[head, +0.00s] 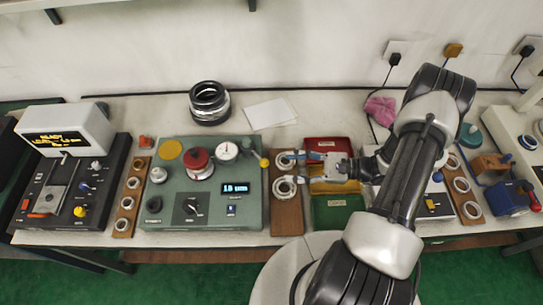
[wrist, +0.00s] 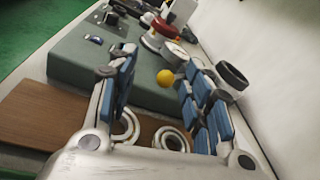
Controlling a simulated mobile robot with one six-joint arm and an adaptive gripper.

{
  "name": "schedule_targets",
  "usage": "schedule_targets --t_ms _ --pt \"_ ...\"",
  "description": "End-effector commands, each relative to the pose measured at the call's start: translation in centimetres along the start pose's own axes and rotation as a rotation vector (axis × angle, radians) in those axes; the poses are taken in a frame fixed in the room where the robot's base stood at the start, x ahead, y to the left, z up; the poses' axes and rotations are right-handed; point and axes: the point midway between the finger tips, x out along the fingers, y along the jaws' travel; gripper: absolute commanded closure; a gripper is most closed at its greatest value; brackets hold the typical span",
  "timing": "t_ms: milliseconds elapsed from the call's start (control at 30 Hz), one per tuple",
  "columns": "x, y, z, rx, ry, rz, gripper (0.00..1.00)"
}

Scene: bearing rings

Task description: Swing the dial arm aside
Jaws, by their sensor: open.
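The dial gauge (head: 227,150) has a round white face and stands on the green instrument box (head: 150,238). Its arm ends in a yellow ball knob (head: 264,162) at the box's right edge. My gripper (head: 288,168) is open, with blue-padded fingers pointing left, just right of the knob. In the wrist view the yellow knob (wrist: 165,78) shows between and beyond my open fingers (wrist: 158,70), with nothing held. The dial's pale face (wrist: 176,50) is partly visible behind it. A red-topped round fixture (head: 198,160) stands left of the dial.
A wooden board (head: 287,222) with bearing rings (head: 285,187) lies below my gripper. Red (head: 325,143) and green (head: 338,212) trays are close by. A black ring stack (head: 209,103) stands behind the box. A white sheet (head: 268,114) lies at the back.

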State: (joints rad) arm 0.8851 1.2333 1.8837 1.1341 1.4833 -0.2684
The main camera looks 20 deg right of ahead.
Motion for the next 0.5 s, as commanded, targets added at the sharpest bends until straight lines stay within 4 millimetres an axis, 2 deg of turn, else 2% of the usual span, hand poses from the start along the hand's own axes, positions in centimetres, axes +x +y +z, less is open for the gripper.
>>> schedule_targets --t_ms 33,100,200,367,500 --pt "-0.3 0.4 -1.4 0.037 -0.017 -0.059 0.54" --pt "-0.7 0.7 -2.8 0.068 -0.032 -0.123 0.54" --pt "-1.0 1.0 -4.1 0.095 -0.044 -0.184 0.54" --pt "-0.7 1.0 -4.7 0.107 -0.05 -0.211 0.54" --pt "1.2 0.7 -4.6 0.108 -0.051 -0.207 0.54"
